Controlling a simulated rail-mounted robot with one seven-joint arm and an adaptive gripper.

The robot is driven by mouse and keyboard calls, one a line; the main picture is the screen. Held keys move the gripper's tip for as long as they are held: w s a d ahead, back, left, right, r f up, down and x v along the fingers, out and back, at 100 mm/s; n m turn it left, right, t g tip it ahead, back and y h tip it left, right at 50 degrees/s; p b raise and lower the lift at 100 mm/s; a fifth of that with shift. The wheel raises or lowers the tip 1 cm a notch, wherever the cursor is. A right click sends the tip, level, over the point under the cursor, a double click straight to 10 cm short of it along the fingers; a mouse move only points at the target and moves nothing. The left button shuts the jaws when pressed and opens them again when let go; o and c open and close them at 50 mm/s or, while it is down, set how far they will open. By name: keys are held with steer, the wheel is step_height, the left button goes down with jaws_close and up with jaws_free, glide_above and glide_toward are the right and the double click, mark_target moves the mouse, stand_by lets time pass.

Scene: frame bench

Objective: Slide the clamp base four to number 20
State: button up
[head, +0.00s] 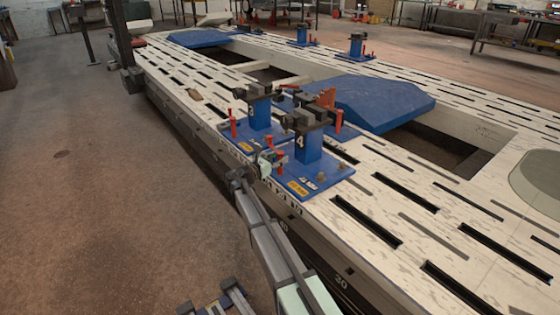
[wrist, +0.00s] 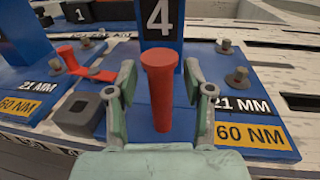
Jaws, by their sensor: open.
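Clamp base four (head: 318,180) is a blue plate with a blue post marked 4 and a dark clamp head on top. It stands on the slotted bench, and its marked post also shows in the wrist view (wrist: 160,20). My gripper (head: 266,163) is at the base's left front side. In the wrist view my gripper (wrist: 160,82) is open, with one finger on each side of an upright red handle (wrist: 160,95). I cannot tell whether either finger touches it. The number 30 (head: 341,282) is on the bench's front side; I cannot make out a 20.
Another blue clamp base (head: 260,118) stands close behind and left of base four. A large blue block (head: 375,100) lies across the bench opening. More blue stands (head: 356,48) are on the far rail. The slotted bench top (head: 400,215) right of base four is clear.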

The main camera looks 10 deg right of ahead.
steer(key=shift+w+d, duration=0.3)
steer(key=shift+d, duration=0.1)
jaws_close()
steer(key=s+d+p, duration=0.4)
steer(key=s, duration=0.5)
steer(key=s+d+p, duration=0.4)
steer(key=s+d, duration=0.1)
steer(key=s, duration=0.4)
steer(key=shift+w, duration=0.1)
jaws_free()
steer(key=v, duration=1.2)
